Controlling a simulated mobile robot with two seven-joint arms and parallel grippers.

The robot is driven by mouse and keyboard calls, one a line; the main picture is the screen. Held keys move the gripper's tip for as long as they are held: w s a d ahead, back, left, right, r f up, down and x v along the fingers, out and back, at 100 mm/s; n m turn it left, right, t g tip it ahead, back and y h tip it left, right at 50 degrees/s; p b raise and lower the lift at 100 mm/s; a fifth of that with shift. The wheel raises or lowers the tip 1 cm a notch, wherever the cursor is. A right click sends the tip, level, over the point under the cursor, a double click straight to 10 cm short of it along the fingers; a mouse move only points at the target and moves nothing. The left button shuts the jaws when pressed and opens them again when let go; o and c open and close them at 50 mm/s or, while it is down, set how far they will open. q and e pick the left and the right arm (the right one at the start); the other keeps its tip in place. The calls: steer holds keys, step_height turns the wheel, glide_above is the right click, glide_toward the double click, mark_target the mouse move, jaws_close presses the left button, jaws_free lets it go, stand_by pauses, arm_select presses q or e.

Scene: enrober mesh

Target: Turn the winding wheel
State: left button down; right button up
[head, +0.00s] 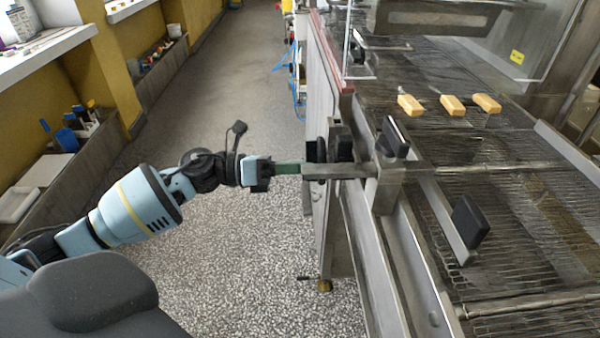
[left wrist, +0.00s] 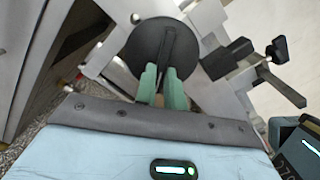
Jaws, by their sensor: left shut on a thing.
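The winding wheel is a dark round disc with a raised bar across its face (left wrist: 150,42) in the left wrist view. In the head view it shows nearly edge-on as a dark shape (head: 315,151) on the side of the metal machine frame. My left gripper (head: 299,168) reaches it from the left, level with its lower part. Its green fingers (left wrist: 162,84) are shut on the wheel's bar at the lower part of the disc. The exact contact is partly hidden by the fingers. My right gripper is in neither view.
The machine's wire mesh belt (head: 440,75) carries three yellow-brown bars (head: 452,105). Black knobs (head: 470,222) stand along its rail. A clear panel (head: 362,45) rises at the back. Speckled floor (head: 250,250) is free left of the machine; shelves line the left wall.

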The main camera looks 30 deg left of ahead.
arm_select(q)
steer(key=shift+m+b, duration=0.35)
steer(key=shift+m, duration=0.15)
steer(key=c, duration=1.5)
jaws_free()
steer(key=v, duration=0.8)
steer(key=shift+b, duration=0.35)
steer(key=shift+d+f, duration=0.1)
